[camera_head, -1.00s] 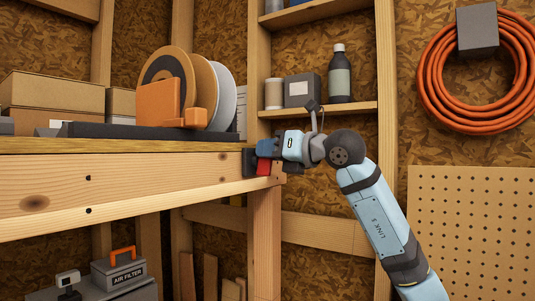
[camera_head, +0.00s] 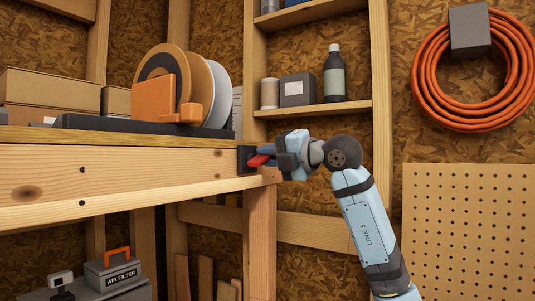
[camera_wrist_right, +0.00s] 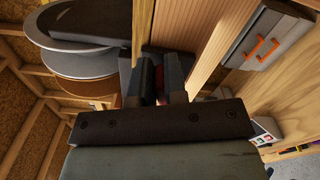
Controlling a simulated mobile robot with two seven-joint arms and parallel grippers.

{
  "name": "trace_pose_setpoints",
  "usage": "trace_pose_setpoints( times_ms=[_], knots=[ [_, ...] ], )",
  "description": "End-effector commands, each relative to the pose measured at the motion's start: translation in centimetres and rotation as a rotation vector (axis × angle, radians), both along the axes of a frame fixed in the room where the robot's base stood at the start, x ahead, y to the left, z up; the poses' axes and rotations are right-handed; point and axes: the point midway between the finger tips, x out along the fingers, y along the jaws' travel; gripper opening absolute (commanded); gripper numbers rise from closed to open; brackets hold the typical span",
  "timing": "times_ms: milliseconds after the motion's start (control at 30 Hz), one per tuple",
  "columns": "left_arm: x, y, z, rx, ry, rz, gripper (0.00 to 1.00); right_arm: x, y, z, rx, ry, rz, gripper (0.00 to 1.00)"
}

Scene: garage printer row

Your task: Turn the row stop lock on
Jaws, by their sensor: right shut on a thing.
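The row stop lock shows as a dark block (camera_head: 245,158) on the end of the wooden bench beam, with a red handle (camera_head: 258,161) sticking out toward my right gripper (camera_head: 268,157). The gripper is shut on the red handle, which now lies slanted, close to level. In the right wrist view, a sliver of red handle (camera_wrist_right: 159,80) shows between the two dark fingers (camera_wrist_right: 160,88). The fingers hide most of the handle, and no on/off marking is readable. My left gripper is in neither view.
The bench beam (camera_head: 120,178) runs left from the lock. An orange spool holder (camera_head: 158,100) with large discs stands on the bench. A shelf (camera_head: 310,110) with a bottle (camera_head: 337,78) is behind my right arm.

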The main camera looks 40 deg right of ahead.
Motion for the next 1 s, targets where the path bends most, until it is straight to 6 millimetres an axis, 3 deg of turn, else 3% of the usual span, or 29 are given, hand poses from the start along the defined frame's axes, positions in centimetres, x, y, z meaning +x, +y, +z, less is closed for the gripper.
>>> trace_pose_setpoints(
  times_ms=[433, 1000],
  knots=[
    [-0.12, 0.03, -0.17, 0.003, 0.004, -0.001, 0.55, 0.08, -0.12, -0.76, 0.275, 0.114, 0.0, 0.0],
    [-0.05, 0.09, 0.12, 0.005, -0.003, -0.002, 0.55, 0.06, -0.16, -0.94, 0.348, 0.144, -0.001, 0.0]
  ],
)
